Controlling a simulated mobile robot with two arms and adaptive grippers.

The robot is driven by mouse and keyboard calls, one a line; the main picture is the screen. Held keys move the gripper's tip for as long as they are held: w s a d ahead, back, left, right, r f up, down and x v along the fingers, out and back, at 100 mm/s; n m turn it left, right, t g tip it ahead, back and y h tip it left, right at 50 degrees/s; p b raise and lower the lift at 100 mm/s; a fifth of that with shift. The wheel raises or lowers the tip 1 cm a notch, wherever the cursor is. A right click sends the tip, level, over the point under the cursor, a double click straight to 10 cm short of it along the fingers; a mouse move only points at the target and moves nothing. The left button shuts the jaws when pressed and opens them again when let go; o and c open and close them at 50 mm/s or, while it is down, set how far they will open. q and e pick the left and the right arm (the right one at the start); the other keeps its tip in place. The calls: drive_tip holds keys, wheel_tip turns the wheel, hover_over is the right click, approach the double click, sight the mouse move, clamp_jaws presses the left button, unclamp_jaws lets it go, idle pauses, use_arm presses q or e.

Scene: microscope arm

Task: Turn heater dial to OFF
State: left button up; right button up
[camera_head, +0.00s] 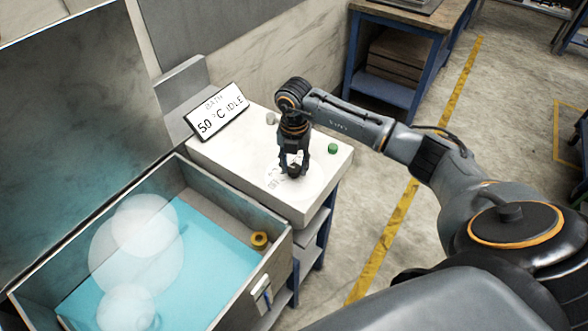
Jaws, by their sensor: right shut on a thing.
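My right gripper (294,168) comes down from above onto the white panel top (235,160) beside the bath. It is shut on the heater dial (294,172), a small dark knob mostly hidden between the fingers. Printed marks (275,179) show on the panel to the left of the dial, too small to read. A tilted sign (217,112) behind the panel reads "BATH 50 °C IDLE". My left gripper is not in view.
A green button (333,148) and a small grey knob (270,118) sit on the panel near my gripper. The open bath (268,270) holds blue liquid, with a brass-coloured fitting (259,240) inside.

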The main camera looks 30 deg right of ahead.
sight(295, 168)
drive_tip(key=n+b, duration=0.5)
drive_tip(key=n, duration=0.1)
drive_tip(key=shift+d+f, duration=0.1)
drive_tip(key=shift+f, duration=0.05)
drive_tip(key=shift+n+b, duration=1.2)
drive_tip(key=shift+n, duration=0.9)
drive_tip(key=shift+r, duration=0.2)
drive_tip(key=o, duration=1.2)
wheel_tip(295, 168, up, 12)
